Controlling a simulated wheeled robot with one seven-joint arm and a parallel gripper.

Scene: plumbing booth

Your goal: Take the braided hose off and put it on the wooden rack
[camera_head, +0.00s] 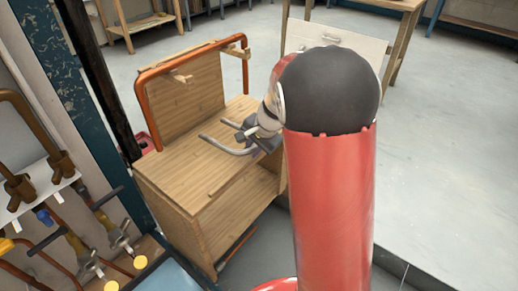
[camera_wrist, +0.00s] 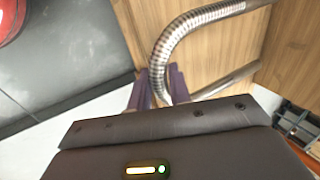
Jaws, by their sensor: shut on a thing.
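The braided hose (camera_head: 226,149) is a silvery bent hose; in the head view its two legs reach left from my gripper (camera_head: 246,131) over the wooden rack (camera_head: 172,172). The rack is a light wooden stand with a flat top and an upright back panel. In the wrist view the ribbed hose (camera_wrist: 178,38) curves down between the purple fingers of my gripper (camera_wrist: 160,88), which are shut on it near its bend. The hose is over the wooden top; I cannot tell whether it touches it. My red arm hides the rack's right side.
An orange pipe frame (camera_head: 142,106) runs around the rack's back panel. At the left, pipes and valves (camera_head: 76,240) are mounted beside a blue post (camera_head: 62,88). The floor at right is clear.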

